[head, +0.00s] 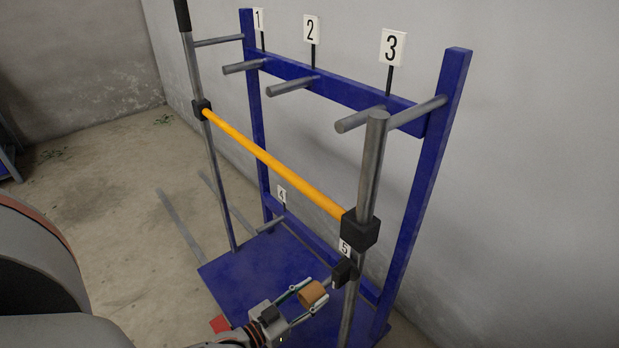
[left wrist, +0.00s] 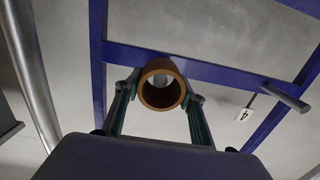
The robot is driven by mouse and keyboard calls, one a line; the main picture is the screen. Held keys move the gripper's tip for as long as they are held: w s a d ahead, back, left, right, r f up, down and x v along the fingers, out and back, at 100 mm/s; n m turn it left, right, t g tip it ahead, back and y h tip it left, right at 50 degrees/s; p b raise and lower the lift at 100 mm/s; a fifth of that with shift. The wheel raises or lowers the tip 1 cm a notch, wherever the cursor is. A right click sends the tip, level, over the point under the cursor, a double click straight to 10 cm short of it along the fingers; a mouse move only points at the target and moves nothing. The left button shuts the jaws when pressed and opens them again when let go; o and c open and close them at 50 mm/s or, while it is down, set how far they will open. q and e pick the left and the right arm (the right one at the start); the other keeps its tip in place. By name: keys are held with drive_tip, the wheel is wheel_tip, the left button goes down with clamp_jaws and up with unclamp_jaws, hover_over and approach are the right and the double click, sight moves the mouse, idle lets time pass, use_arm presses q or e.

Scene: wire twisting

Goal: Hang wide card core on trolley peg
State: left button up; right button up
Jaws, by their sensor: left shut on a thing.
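My left gripper (head: 315,290) is shut on a short brown card core (head: 312,293), low at the front of the blue trolley (head: 427,190). In the left wrist view the core (left wrist: 160,106) sits between the two fingers (left wrist: 161,92), its open end facing the camera. A grey shape shows through its bore, in line with peg 5 (head: 329,284), partly hidden by the core and a black clamp. I cannot tell whether the core is around the peg tip or just in front of it. My right gripper is not in view.
Empty pegs 1 (head: 243,67), 2 (head: 292,86) and 3 (head: 360,119) are above; peg 4 (head: 270,224) is lower left. A yellow bar (head: 275,163) joins grey posts (head: 371,170) with black clamps (head: 344,271) close to the gripper. A wall stands behind.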

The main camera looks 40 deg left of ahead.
sight(326, 282)
use_arm(q)
drive_tip(key=shift+w+d+b, duration=0.15)
drive_tip(key=shift+w+b, duration=0.05)
drive_tip(key=shift+w, duration=1.15)
drive_tip(key=shift+w+d+b, duration=0.1)
drive_tip(key=shift+w+b, duration=0.05)
drive_tip(key=shift+w, duration=1.2)
drive_tip(key=o, duration=1.1)
drive_tip(key=s, duration=1.2)
drive_tip(key=shift+a+r, duration=0.35)
drive_tip(key=shift+a, duration=0.1)
drive_tip(key=shift+w, duration=0.1)
